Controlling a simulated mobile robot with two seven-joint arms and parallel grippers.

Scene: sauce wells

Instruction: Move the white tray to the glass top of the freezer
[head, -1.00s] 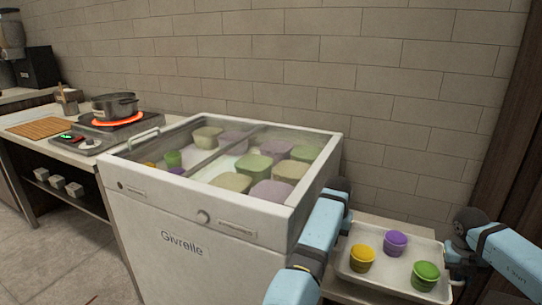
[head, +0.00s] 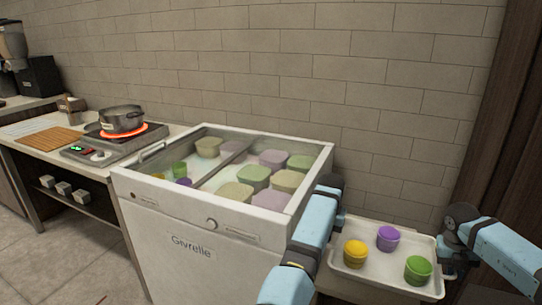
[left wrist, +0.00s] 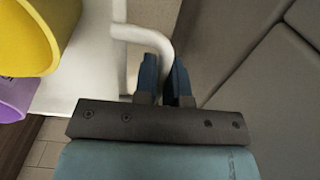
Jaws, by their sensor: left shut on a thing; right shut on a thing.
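The white tray (head: 385,272) is at the lower right of the head view, right of the freezer. It carries a yellow cup (head: 355,254), a purple cup (head: 388,239) and a green cup (head: 418,270), all upright. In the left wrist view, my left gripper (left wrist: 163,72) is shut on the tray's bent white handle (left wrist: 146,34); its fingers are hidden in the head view. My right gripper (head: 448,256) is shut on the tray's right side, its fingertips hard to make out. The freezer's glass top (head: 240,172) is left of the tray and closed.
Tubs show below the glass, which is clear on top. A raised handle (head: 151,151) stands at the freezer's left edge. A pot (head: 121,120) sits on a glowing burner farther left. A brick wall is behind; dark wood panelling (head: 505,130) stands close on the right.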

